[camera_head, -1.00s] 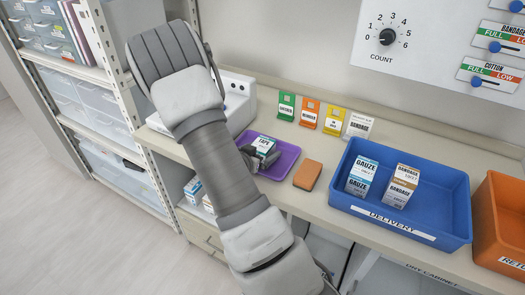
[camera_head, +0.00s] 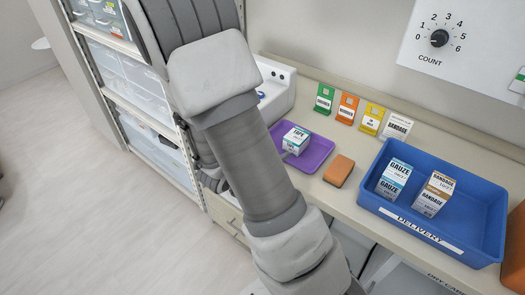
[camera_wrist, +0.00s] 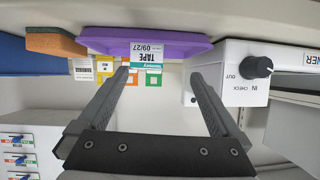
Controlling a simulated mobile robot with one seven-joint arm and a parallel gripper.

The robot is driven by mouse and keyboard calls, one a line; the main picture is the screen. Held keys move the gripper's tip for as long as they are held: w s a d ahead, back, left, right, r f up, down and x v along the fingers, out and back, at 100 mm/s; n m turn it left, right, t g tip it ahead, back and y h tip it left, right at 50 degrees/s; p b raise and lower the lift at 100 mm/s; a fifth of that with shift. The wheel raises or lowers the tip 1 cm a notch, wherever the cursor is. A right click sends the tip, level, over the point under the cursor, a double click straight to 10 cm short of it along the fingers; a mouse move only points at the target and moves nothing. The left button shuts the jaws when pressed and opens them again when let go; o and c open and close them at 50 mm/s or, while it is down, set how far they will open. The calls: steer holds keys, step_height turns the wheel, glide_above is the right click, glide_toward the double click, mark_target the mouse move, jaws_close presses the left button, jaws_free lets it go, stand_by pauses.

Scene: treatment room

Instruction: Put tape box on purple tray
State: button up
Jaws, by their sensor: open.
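The tape box (camera_head: 296,140), white with a teal band, rests on the purple tray (camera_head: 318,158) and stands clear of my fingers. In the wrist view, which is upside down, the tape box (camera_wrist: 147,52) shows beyond my fingertips, with the purple tray (camera_wrist: 100,40) under it. My gripper (camera_wrist: 161,80) is open, with nothing between its fingers, and is drawn back from the tray. In the head view my arm hides most of the gripper, left of the tray.
An orange-brown block (camera_head: 339,170) lies just right of the tray. Farther right is a blue delivery bin (camera_head: 455,240) holding gauze and bandage boxes. Coloured label cards (camera_head: 347,108) stand behind the tray. A white device (camera_head: 278,85) is at the back left, and a shelf rack (camera_head: 130,75) stands left.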

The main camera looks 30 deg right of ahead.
steer(key=w+a+r+n+t+y, duration=0.3)
steer(key=w+a+r+y, duration=0.3)
steer(key=a, duration=0.4)
steer(key=s+a+r+n+y, duration=0.4)
steer(key=a+r+y, duration=0.2)
steer(key=a+r, duration=0.1)
steer(key=s+r+n+g, duration=0.1)
steer(key=s+r+n, duration=0.2)
steer(key=s, duration=0.6)
steer(key=s+r+n+g, duration=0.2)
steer(key=s+r+n, duration=0.1)
steer(key=s, duration=0.7)
steer(key=shift+d+r+h, duration=0.3)
steer(key=shift+r, duration=0.25)
